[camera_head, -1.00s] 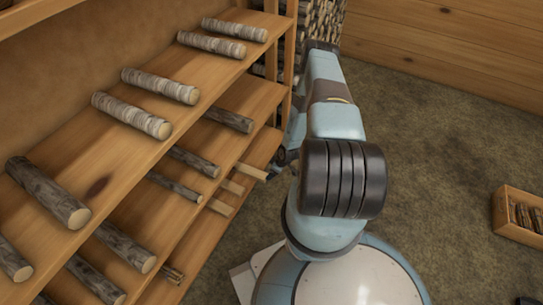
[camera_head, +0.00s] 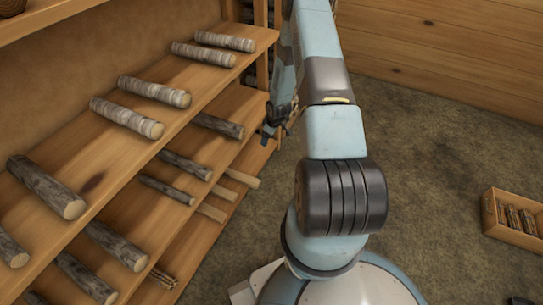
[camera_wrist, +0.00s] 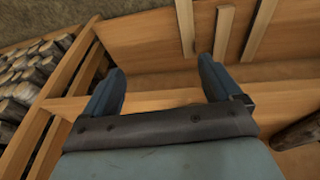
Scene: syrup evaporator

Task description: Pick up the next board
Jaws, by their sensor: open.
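Several pale, narrow boards lie side by side on a low shelf; in the head view the farthest board (camera_head: 242,178) and a nearer board (camera_head: 211,212) stick out past the shelf above. In the wrist view a left board (camera_wrist: 186,27), a middle board (camera_wrist: 223,32) and a right board (camera_wrist: 261,28) show their ends. My gripper (camera_wrist: 161,74) is open and empty, with clear space between its fingers. The boards are beyond the fingertips, mostly ahead of the right finger, and not between them. In the head view my gripper (camera_head: 270,132) hangs beside the rack's far end.
The wooden rack's upper shelf (camera_head: 95,180) bears several bark-covered logs, and darker logs lie lower. A stack of firewood (camera_wrist: 25,75) is at left in the wrist view, beside the rack's posts. A wooden crate (camera_head: 512,236) stands on the right. The floor (camera_head: 430,150) between is clear.

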